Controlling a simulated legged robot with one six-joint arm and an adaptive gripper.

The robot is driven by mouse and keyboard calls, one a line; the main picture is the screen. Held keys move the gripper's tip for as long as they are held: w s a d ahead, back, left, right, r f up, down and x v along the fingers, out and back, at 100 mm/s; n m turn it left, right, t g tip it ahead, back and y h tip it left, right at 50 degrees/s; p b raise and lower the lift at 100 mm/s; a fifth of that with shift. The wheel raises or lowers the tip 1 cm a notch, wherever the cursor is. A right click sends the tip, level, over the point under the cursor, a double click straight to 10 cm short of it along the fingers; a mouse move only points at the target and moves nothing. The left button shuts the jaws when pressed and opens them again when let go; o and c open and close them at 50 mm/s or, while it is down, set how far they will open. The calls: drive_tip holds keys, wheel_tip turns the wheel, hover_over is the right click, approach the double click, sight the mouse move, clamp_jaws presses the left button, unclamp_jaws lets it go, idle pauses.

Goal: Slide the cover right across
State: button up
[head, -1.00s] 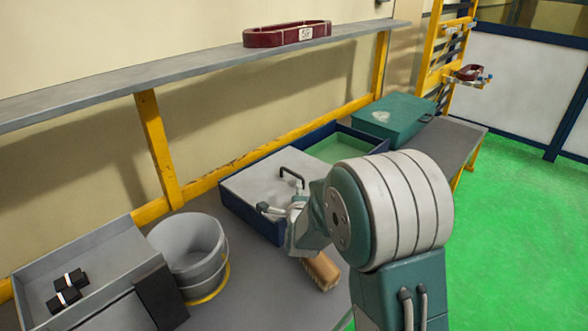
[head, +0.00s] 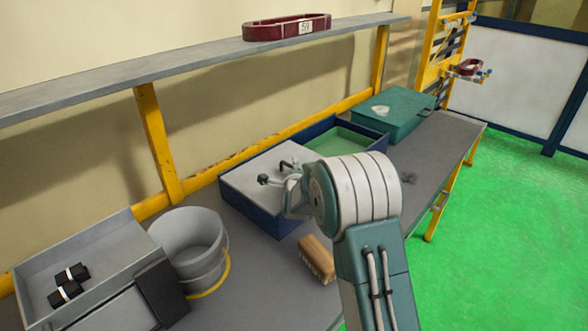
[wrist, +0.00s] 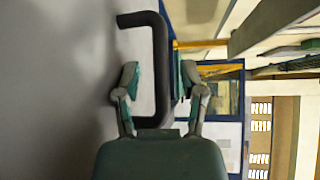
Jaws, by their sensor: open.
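The cover (head: 250,178) is a flat pale-grey plate on the left part of a long blue box (head: 262,215). The box's right part is open and shows a green inside (head: 345,143). A black bent handle (head: 287,162) stands on the cover; it also shows in the wrist view (wrist: 161,60). My gripper (head: 280,173) is over the cover at the handle, with its fingers open. In the wrist view my gripper (wrist: 160,78) has one finger on each side of the handle bar, with gaps visible on both sides. My arm hides the cover's front right part.
A teal case (head: 395,115) stands right of the box. A wooden brush (head: 317,258) lies in front of it. A grey bucket (head: 190,250) and a tray with black parts (head: 90,265) stand left.

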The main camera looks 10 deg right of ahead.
clamp_jaws()
